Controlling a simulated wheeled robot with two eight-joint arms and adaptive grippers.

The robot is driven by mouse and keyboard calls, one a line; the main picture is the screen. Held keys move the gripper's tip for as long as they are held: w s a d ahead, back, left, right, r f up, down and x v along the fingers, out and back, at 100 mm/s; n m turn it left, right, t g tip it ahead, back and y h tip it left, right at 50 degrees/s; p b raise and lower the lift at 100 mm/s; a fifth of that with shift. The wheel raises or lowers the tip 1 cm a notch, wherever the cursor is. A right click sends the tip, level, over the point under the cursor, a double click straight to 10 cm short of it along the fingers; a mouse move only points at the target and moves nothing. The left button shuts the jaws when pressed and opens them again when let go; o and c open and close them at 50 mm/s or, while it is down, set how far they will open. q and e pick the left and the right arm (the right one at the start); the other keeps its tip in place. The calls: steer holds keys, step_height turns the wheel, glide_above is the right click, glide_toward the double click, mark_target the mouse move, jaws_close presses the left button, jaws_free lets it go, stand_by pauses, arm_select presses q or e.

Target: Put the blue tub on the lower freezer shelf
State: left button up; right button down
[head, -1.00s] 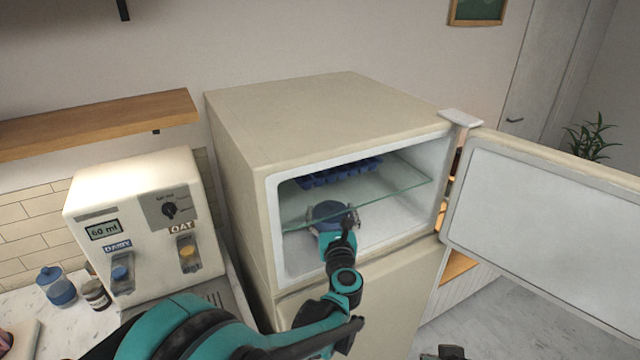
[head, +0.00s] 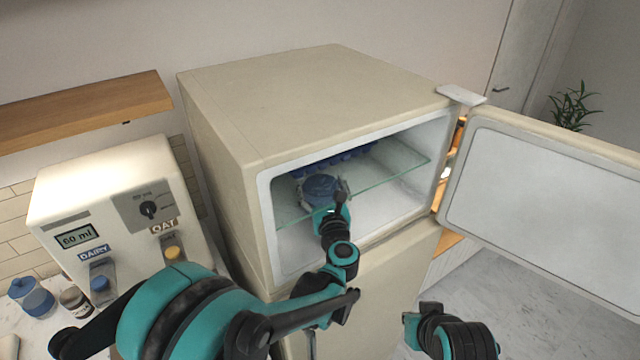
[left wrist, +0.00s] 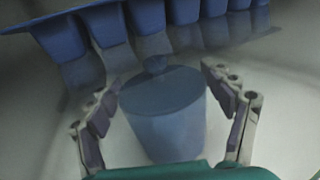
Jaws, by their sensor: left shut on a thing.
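The blue tub (head: 320,188), with a flat lid and knob, is inside the open freezer compartment. My left gripper (head: 330,203) reaches in from the front and is shut on it. In the left wrist view the tub (left wrist: 165,120) stands upright between the two fingers (left wrist: 166,115). The glass shelf (head: 390,178) crosses the compartment, and the pale freezer floor lies beneath it. The tub appears just behind the glass front edge; whether it rests on anything is unclear. Part of my right arm (head: 450,332) shows at the bottom; its finger state is unclear.
A blue ice tray (head: 345,160) lies at the back of the glass shelf, close behind the tub; it also fills the top of the left wrist view (left wrist: 150,18). The freezer door (head: 550,205) stands open at right. A milk dispenser (head: 110,210) stands at left.

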arm_select(q)
steer(key=shift+w+f, duration=0.15)
steer(key=shift+f, duration=0.15)
steer(key=o, duration=1.8)
steer(key=shift+w+a, duration=0.1)
steer(key=shift+o, duration=0.2)
steer(key=shift+r, duration=0.1)
steer(key=shift+r, duration=0.15)
steer(key=s, duration=0.4)
steer(key=s+d, duration=0.1)
steer(key=s, duration=0.3)
steer(key=s+d, duration=0.1)
steer(key=s, duration=0.3)
steer(key=shift+d+p, duration=0.2)
steer(key=shift+p, duration=0.2)
